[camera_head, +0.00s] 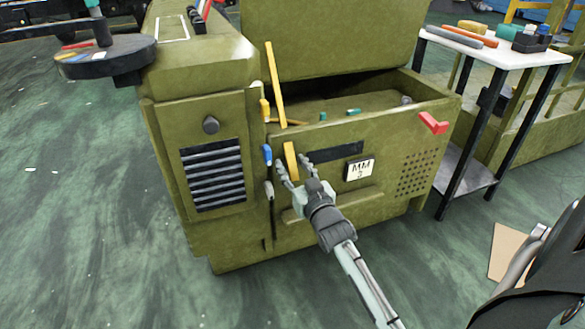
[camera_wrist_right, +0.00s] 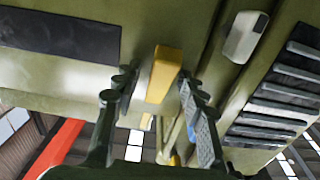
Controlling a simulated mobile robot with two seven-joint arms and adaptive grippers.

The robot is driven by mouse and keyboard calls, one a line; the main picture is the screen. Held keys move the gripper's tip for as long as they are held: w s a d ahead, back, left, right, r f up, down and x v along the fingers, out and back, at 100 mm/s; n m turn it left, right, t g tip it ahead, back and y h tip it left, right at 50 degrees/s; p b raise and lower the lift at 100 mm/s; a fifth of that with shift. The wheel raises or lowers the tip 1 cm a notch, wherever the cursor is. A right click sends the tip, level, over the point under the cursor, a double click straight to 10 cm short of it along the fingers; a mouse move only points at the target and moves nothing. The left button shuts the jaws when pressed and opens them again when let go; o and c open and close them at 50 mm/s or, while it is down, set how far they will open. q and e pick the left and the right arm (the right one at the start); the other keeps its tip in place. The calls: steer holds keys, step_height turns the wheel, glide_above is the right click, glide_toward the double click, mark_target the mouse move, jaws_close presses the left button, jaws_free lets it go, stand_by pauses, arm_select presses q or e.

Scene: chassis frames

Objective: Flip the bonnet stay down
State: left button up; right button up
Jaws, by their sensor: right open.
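A long thin yellow bar (camera_head: 275,85), which looks like the bonnet stay, stands upright and slightly tilted at the front edge of the olive machine. The raised bonnet (camera_head: 330,35) is behind it. A short yellow handle (camera_head: 290,152) sits on the front panel just below the bar; it also shows in the right wrist view (camera_wrist_right: 163,74). My right gripper (camera_head: 293,161) is open, its fingers on either side of this short handle. In the right wrist view, the fingers (camera_wrist_right: 157,86) flank the handle with visible gaps. My left gripper is not in view.
Small yellow and blue levers (camera_head: 266,154) stick out just left of the gripper, beside a louvred grille (camera_head: 212,175). A red handle (camera_head: 433,123) is on the panel's right. A white-topped table (camera_head: 500,48) with tools stands at the right. The green floor at left is clear.

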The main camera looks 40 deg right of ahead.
jaws_close()
stand_by(0.3)
steer(key=shift+w, duration=0.1)
